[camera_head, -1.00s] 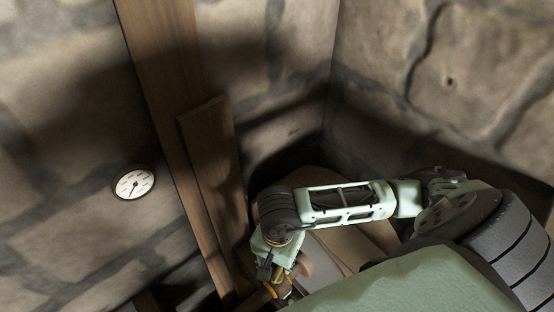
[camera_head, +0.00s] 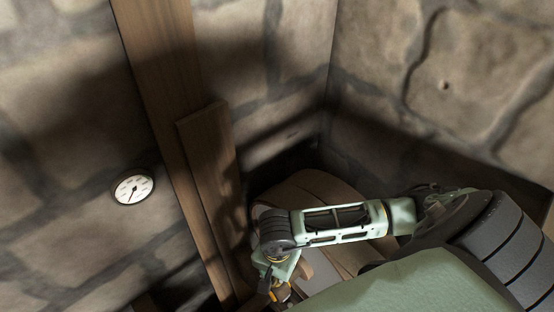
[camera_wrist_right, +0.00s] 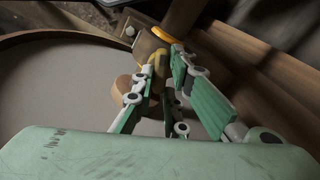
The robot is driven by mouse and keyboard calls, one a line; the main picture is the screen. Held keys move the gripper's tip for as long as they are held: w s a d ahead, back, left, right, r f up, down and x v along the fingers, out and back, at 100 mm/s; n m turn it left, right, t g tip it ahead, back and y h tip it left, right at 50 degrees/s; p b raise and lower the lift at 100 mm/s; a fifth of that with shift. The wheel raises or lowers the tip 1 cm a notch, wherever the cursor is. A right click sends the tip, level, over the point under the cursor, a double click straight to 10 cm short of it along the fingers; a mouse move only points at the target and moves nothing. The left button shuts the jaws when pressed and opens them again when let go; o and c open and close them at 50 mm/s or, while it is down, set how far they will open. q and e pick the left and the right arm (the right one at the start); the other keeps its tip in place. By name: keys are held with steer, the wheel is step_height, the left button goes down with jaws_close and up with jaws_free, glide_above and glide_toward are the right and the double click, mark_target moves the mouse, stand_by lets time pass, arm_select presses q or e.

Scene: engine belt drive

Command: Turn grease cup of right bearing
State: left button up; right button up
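In the right wrist view, a small brass piece that looks like the grease cup (camera_wrist_right: 160,63) sits just below an orange ring on a brown bearing block (camera_wrist_right: 149,46) around a shaft. My right gripper (camera_wrist_right: 163,72) reaches up to it, with green-and-grey fingers on both sides of the brass piece. Whether the fingertips press on it is hard to tell. In the head view, my right gripper (camera_head: 277,289) is at the bottom edge, pointing down, with an orange-brass bit beside its fingers. The bearing is mostly hidden there. My left gripper is out of view.
A large round wooden pulley (camera_head: 318,185) stands behind my right forearm; its rim (camera_wrist_right: 52,37) fills the left of the wrist view. Wooden posts (camera_head: 165,90) run along the stone wall, with a round gauge (camera_head: 134,187) left of them. Wooden beams (camera_wrist_right: 262,58) lie right of the bearing.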

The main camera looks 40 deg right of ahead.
jaws_close()
steer(key=m+b, duration=0.1)
steer(key=m, duration=0.3)
steer(key=shift+m, duration=0.4)
steer(key=o, duration=0.6)
jaws_free()
step_height(320, 180, up, 12)
steer(key=shift+r, duration=0.1)
